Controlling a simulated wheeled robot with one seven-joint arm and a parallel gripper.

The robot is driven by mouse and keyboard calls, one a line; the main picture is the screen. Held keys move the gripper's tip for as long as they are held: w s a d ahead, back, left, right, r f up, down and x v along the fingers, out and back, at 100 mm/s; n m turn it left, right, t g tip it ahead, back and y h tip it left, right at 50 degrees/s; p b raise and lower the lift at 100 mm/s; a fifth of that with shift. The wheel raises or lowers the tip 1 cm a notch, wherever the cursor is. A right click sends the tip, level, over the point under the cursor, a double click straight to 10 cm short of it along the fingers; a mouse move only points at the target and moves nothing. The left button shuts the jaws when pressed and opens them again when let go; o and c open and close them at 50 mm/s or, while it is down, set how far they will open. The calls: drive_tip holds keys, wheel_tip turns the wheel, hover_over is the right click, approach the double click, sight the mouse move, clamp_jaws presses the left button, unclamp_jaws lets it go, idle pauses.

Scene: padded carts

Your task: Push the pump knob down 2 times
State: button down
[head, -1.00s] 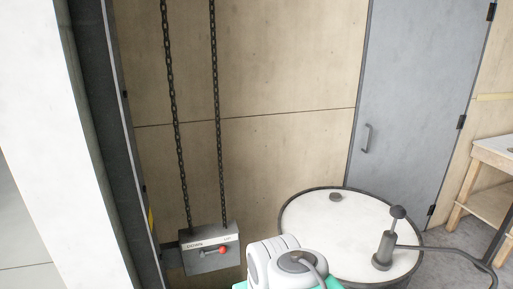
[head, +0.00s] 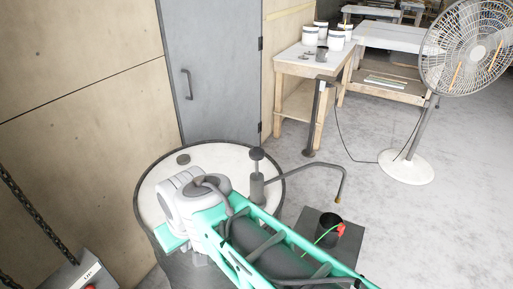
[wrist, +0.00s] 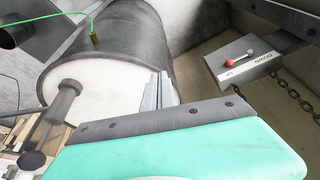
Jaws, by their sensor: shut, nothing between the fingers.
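The drum (head: 147,208) has a white lid with a dark rim. A grey hand pump (head: 257,188) stands upright on the lid, and its dark round knob (head: 257,154) sits raised on a thin stem. In the wrist view the pump (wrist: 64,100) and knob (wrist: 32,160) are at the lower left, beside the drum's white lid (wrist: 105,88). My gripper (wrist: 158,92) shows its pale fingers shut and empty, to the right of the pump and apart from the knob. In the head view my arm covers part of the lid, left of the pump, and the fingertips are hidden.
A bent spout pipe (head: 318,168) runs right from the pump. A dark bin (head: 328,232) with a green strand and red piece stands at front right. A hoist control box (wrist: 243,62) hangs on chains.

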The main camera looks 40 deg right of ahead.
drive_tip(key=w+d+r+m+t+p, duration=0.1)
drive_tip(key=w+d+r+m+p, duration=0.2)
drive_tip(key=w+d+r, duration=0.25)
wheel_tip(320, 180, up, 14)
drive_tip(key=m+t+p, duration=0.4)
drive_tip(key=m+p, duration=0.2)
drive_tip(key=m, duration=0.1)
hover_over(259, 150)
drive_tip(key=shift+h, duration=0.4)
drive_tip(key=shift+b, duration=0.3)
wheel_tip(259, 150, down, 8)
drive_tip(key=b, duration=0.6)
drive_tip(key=shift+a+b, duration=0.1)
drive_tip(key=shift+b, duration=0.25)
drive_tip(key=shift+f, duration=0.4)
drive_tip(key=shift+f+b, duration=0.1)
drive_tip(key=shift+b, duration=0.2)
drive_tip(key=shift+f, duration=0.3)
